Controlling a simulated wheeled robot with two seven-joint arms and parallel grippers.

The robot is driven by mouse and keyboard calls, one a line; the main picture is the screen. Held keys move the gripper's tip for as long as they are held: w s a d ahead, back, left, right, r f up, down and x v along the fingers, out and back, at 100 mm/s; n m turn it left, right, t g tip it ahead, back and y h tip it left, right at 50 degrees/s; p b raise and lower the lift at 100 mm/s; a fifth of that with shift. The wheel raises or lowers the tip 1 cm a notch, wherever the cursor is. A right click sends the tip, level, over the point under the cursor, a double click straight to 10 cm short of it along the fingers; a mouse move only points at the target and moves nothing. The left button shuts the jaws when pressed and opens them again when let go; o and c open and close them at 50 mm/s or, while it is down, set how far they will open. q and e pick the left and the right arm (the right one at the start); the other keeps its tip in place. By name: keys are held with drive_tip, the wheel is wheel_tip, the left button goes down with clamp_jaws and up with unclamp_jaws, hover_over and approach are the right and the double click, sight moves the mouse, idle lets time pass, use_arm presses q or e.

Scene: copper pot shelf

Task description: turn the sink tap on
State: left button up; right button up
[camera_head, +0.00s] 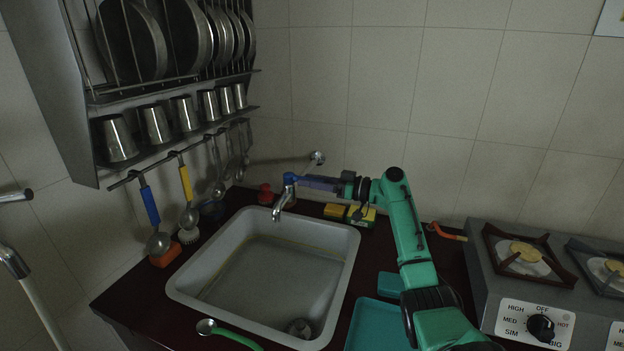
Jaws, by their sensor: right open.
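The sink tap (283,201) stands at the back edge of the grey sink (348,262). Its chrome spout points down over the basin, and a blue handle (290,178) is on top. My right gripper (306,182), at the end of my green arm, reaches in from the right, level with the handle. Its jaws are open, with the fingertips right at the handle. I cannot tell whether they touch it or lie around it. No water shows from the spout. My left gripper is not in view.
A yellow-green sponge pack (361,216) lies below my right wrist, and a red-capped item (265,194) stands left of the tap. A wall rack (150,88) with plates, cups and hanging ladles is at left. A stove (540,280) is at right.

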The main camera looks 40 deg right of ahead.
clamp_jaws()
idle(1.3)
